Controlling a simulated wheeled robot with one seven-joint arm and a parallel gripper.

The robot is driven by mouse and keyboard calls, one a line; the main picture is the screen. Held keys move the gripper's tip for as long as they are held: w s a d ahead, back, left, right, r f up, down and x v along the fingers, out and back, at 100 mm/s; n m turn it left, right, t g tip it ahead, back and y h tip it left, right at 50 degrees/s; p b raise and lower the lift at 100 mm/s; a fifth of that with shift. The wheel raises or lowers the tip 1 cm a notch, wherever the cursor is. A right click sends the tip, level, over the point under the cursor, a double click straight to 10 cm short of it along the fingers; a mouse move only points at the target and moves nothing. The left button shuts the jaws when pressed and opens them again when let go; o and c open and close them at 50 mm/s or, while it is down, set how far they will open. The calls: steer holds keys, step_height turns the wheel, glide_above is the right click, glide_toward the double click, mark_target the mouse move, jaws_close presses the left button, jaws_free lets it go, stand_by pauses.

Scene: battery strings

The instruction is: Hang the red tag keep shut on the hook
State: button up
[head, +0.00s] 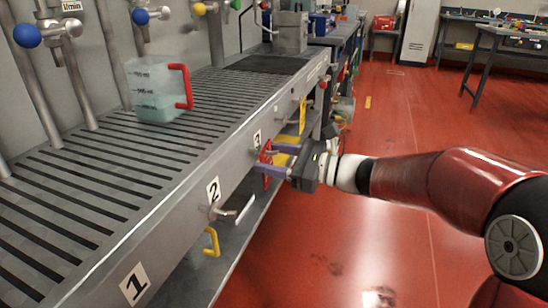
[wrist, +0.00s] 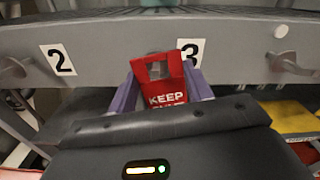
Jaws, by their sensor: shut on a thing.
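The red tag (wrist: 167,98) is upright in the wrist view, with the word KEEP in white and a window near its top. My gripper (wrist: 162,82) is shut on it, a purple finger at each side. In the head view the tag (head: 265,154) is at the bench's front edge by label 3, at the tips of my gripper (head: 271,158). A hook at label 3 cannot be made out; the tag covers that spot in the wrist view. I cannot tell whether the tag touches the bench.
The slatted metal bench (head: 150,225) has labels 1, 2 and 3 on its front. A metal lever (head: 238,211) and a yellow hook-shaped piece (head: 212,241) stick out near 2. A red-handled jug (head: 155,95) stands on top. The red floor at right is open.

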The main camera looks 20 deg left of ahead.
stand_by(0.3)
steer(key=o, duration=1)
steer(key=shift+o, duration=0.2)
steer(key=shift+d, duration=0.1)
steer(key=s+d+f+n+t+h, duration=0.1)
steer(key=s+d+f+n+h, duration=0.2)
steer(key=d, duration=0.7)
steer(key=s+d+f+n+t+h, duration=0.2)
steer(key=s+d+f+n+h, duration=0.1)
steer(key=s+d+n+h, duration=0.5)
steer(key=s+d+f+n+t+h, duration=0.1)
steer(key=s+d+f+n+h, duration=0.2)
steer(key=s+d, duration=0.7)
steer(key=d+n+h, duration=0.2)
steer(key=d+h, duration=0.1)
steer(key=h, duration=0.1)
steer(key=shift+f+n, duration=0.3)
steer(key=shift+f, duration=0.05)
steer(key=shift+a, duration=0.1)
